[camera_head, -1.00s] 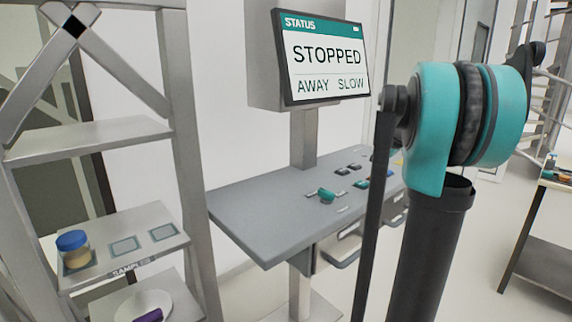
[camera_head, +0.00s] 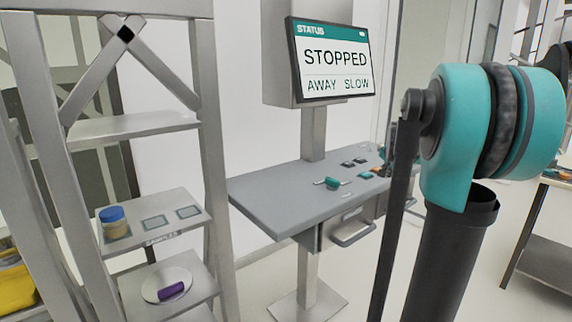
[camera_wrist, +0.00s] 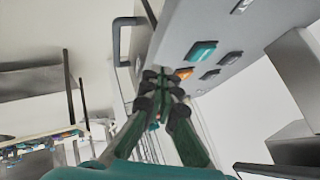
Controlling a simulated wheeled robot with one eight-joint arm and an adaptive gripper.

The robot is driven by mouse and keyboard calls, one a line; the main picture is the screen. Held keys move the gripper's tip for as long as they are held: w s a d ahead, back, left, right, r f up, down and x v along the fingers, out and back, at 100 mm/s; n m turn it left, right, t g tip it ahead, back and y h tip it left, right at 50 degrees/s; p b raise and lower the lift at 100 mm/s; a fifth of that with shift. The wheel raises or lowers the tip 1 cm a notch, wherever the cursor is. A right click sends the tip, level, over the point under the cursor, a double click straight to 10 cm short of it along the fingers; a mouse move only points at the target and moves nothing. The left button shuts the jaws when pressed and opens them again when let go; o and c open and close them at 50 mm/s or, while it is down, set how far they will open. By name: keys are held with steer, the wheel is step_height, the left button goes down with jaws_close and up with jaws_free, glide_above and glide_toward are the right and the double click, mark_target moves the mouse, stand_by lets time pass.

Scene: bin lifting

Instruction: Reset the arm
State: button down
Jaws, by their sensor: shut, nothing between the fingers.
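My gripper (camera_wrist: 161,76) shows in the wrist view with its dark green fingers together and nothing between them. It appears in front of the grey console (camera_wrist: 228,45), near the console's handle (camera_wrist: 124,40); I cannot tell the gap. In the head view my teal and black arm fills the right side, and I cannot clearly make out my gripper there. The console (camera_head: 285,195) carries a teal control (camera_head: 332,183) and several small buttons.
A screen (camera_head: 332,60) above the console reads "STOPPED", "AWAY SLOW". A metal rack (camera_head: 215,150) on the left holds a blue-lidded jar (camera_head: 114,224) and a plate (camera_head: 157,276) with a purple item (camera_head: 171,291). A table (camera_head: 550,262) stands at the far right. Floor shows between console and table.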

steer(key=s+a+f+n+g, duration=0.1)
steer(key=s+a+f+n, duration=0.2)
steer(key=s+a+f, duration=0.2)
steer(key=s+a+f+n+g+y, duration=0.1)
steer(key=s+a+f+n, duration=0.3)
steer(key=s+f, duration=0.7)
steer(key=s+a+f+n+g+y, duration=0.1)
steer(key=s+a+f, duration=0.7)
steer(key=s, duration=1)
steer(key=n+g, duration=0.1)
steer(key=n, duration=0.1)
steer(key=shift+s+a+f+n, duration=0.15)
steer(key=shift+a+f+n, duration=0.15)
steer(key=shift+n, duration=0.1)
